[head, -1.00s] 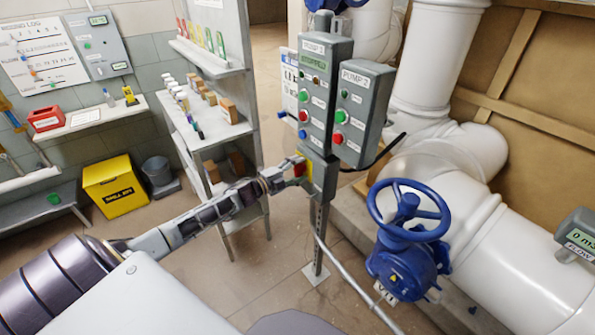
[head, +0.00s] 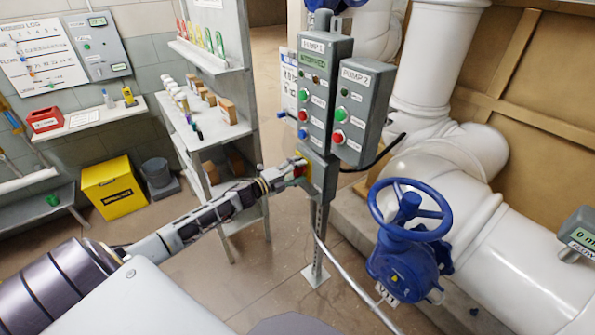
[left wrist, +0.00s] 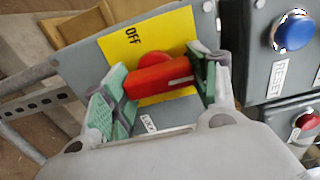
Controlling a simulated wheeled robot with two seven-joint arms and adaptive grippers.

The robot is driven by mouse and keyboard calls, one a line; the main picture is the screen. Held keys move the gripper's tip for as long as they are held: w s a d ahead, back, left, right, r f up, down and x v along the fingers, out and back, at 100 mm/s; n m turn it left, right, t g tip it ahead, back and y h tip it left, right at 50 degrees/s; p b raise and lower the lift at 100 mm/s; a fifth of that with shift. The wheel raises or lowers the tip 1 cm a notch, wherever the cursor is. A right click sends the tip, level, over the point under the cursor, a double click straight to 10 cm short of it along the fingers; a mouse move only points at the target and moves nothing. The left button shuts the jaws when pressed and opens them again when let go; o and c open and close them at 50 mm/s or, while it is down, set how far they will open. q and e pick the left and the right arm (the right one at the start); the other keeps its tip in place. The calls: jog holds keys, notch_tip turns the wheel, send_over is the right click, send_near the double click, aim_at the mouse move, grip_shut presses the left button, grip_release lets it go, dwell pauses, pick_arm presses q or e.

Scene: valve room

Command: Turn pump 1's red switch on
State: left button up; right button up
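Pump 1's grey box (head: 315,85) stands on a post and its display reads STOPPED. Below its buttons is a yellow plate (left wrist: 183,30) marked OFF, bearing the red switch (left wrist: 160,77). The switch's bar lies nearly level in the left wrist view, its white mark at the right end. My left gripper (left wrist: 163,83) has one green-padded finger at each end of the bar. I see no clear gap, so it appears shut on the bar. In the head view my left gripper (head: 298,175) reaches the plate from the left and mostly hides the switch. My right gripper is out of view.
Pump 2's box (head: 360,110) hangs at the right of pump 1's. A blue handwheel valve (head: 405,255) and large white pipes (head: 470,180) stand to the right. A shelf unit (head: 205,125) stands behind my left arm. A blue RESET button (left wrist: 293,32) lies close above-right of the gripper.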

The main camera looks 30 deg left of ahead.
pick_arm(q)
jog(key=o, duration=0.4)
jog(key=shift+c, duration=0.2)
jog(key=v, duration=1.2)
dwell(0.9)
jog(key=shift+f, duration=0.1)
jog(key=shift+a, duration=0.1)
dwell(0.5)
